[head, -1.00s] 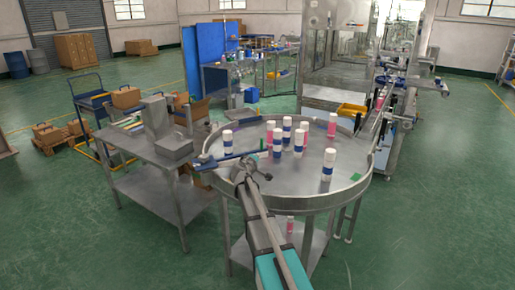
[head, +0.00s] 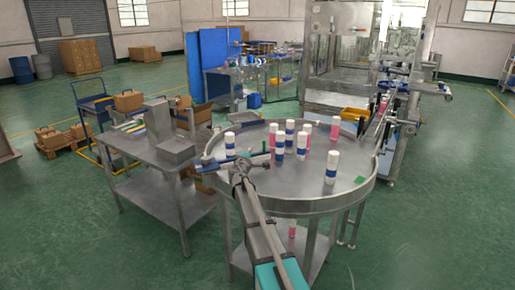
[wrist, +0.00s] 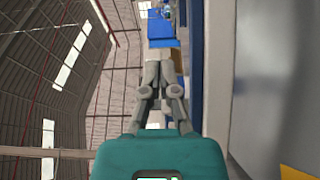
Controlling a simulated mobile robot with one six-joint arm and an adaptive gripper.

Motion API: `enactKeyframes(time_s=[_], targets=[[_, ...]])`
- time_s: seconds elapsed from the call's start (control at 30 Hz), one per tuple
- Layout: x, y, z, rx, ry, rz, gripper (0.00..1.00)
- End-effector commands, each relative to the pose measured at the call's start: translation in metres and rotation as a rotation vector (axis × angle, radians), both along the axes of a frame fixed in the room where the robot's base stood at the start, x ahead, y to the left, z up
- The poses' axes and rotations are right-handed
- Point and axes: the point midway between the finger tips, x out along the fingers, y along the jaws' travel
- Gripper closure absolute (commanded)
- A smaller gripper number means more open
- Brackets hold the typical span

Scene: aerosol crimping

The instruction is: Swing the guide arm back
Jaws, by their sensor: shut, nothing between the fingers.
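The guide arm (head: 223,161) is a blue bar low over the left side of the round metal turntable (head: 318,200), reaching in across its rim. My gripper (head: 237,165) is at the guide arm, in front of its middle in the head view. Whether they touch cannot be told. In the wrist view my gripper (wrist: 158,68) has its grey fingers together with nothing between them. A blue-grey strip runs close along their right side there; I cannot tell whether it is the guide arm.
Several white, blue-banded and pink cans (head: 331,167) stand upright on the turntable, some just behind the guide arm. A steel side table (head: 140,152) with a grey box stands at the left. A machine with a conveyor (head: 385,120) is behind right. Open green floor lies at the right.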

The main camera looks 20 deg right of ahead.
Motion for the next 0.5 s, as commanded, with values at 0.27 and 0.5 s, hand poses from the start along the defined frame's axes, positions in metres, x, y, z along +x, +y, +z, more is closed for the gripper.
enactKeyframes(time_s=[0.27, 0.5], targets=[[0.013, -0.007, 0.000, 0.001, -0.001, 0.000, 1.00], [0.039, -0.023, 0.000, 0.001, -0.001, 0.000, 1.00]])
